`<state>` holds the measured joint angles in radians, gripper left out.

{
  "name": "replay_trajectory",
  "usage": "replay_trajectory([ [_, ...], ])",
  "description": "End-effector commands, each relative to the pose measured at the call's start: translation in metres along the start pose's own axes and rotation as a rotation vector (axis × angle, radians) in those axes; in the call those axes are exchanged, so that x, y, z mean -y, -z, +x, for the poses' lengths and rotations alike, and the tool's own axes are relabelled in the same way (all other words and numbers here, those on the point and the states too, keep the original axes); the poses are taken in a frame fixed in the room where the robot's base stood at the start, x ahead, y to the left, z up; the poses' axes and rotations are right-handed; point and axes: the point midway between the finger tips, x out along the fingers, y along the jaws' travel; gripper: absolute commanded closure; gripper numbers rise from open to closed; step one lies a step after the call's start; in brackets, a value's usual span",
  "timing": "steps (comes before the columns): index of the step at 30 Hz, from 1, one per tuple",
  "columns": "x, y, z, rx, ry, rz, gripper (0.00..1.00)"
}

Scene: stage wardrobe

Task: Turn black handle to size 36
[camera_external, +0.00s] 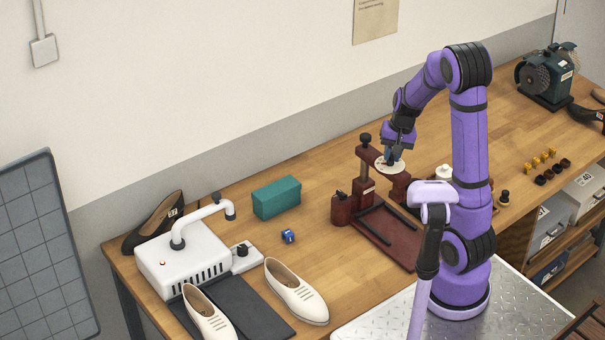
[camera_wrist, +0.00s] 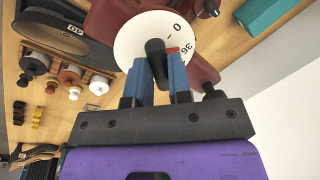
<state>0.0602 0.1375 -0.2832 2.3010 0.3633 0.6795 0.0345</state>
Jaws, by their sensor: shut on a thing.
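A white round dial (camera_wrist: 128,42) with a black handle (camera_wrist: 156,47) at its middle fills the top of the wrist view. A "0" and what looks like "36" show on the dial's right side. A small red mark (camera_wrist: 173,50) lies beside the handle, close to the "36"; I cannot tell exactly how they line up. My gripper (camera_wrist: 160,66) is shut on the black handle with its blue fingers. In the external view my gripper (camera_external: 393,155) reaches down to the dial (camera_external: 382,168) on a dark red stand (camera_external: 366,172), hiding the handle.
The stand's dark red base (camera_external: 388,238) is on the wooden bench. A teal box (camera_external: 276,198), a blue die-like cube (camera_external: 288,236), a white machine (camera_external: 182,262) and cream shoes (camera_external: 297,292) lie left. Small knobs (camera_external: 540,160) and a grinder (camera_external: 547,80) are at right.

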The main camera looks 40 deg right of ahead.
Motion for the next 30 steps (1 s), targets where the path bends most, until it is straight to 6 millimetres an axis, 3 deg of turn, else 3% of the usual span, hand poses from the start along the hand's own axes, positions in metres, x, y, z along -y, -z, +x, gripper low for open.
replay_trajectory([
  [9,0.0005,-0.0003,-0.0001,-0.023,0.0,0.109,1.0],
  [24,0.0005,-0.0003,-0.0001,-0.026,0.0,0.128,1.0],
  [25,0.0005,-0.0003,-0.0001,-0.026,0.0,0.128,0.79],
  [27,0.0005,-0.0003,-0.0001,-0.026,0.0,0.128,0.63],
  [28,0.0005,-0.0003,-0.0001,-0.026,0.0,0.128,0.56],
  [30,0.0005,-0.0003,-0.0001,-0.026,0.0,0.128,0.56],
])
